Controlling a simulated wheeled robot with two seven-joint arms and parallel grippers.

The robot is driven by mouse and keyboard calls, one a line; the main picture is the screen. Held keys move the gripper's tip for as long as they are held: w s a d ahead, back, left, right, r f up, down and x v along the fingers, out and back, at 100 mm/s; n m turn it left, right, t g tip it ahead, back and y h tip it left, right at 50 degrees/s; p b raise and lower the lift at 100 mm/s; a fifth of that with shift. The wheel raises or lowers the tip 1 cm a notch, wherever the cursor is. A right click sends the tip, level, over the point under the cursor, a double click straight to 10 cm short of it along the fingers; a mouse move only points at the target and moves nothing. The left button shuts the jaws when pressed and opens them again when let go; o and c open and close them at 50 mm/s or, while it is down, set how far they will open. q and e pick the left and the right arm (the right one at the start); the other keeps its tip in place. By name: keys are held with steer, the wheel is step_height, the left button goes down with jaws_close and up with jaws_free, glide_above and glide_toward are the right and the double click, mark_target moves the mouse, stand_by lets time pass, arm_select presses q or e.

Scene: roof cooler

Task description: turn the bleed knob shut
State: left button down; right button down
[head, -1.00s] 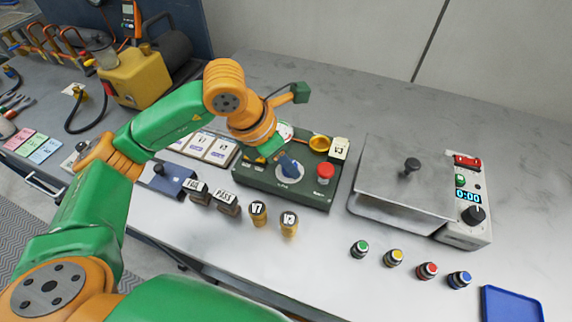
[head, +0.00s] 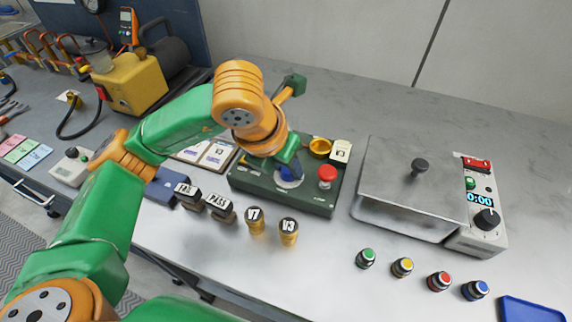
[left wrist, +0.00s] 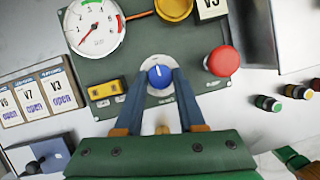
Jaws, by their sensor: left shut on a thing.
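The bleed knob (left wrist: 159,76) is a blue knob on a white round dial, set in a dark green panel box (left wrist: 190,45). My left gripper (left wrist: 161,75) is shut on the knob, with one finger on each side of it in the left wrist view. In the head view my left gripper (head: 289,168) reaches down onto the panel box (head: 318,200) and hides most of the knob; part of the pale dial shows under the fingers.
The panel carries a red mushroom button (left wrist: 222,61), a round gauge (left wrist: 94,25), a yellow switch block (left wrist: 106,92) and a yellow cap (head: 320,147). Brass pieces tagged V7 (head: 255,222) and V3 (head: 288,232) stand in front. A lidded metal box (head: 410,185) is at right.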

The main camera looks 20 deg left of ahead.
stand_by(0.3)
arm_select(q)
steer(key=c, duration=0.5)
jaws_free()
steer(key=v, duration=0.6)
steer(key=shift+r, duration=0.25)
steer(key=shift+s+r, duration=0.2)
steer(key=shift+r, duration=0.1)
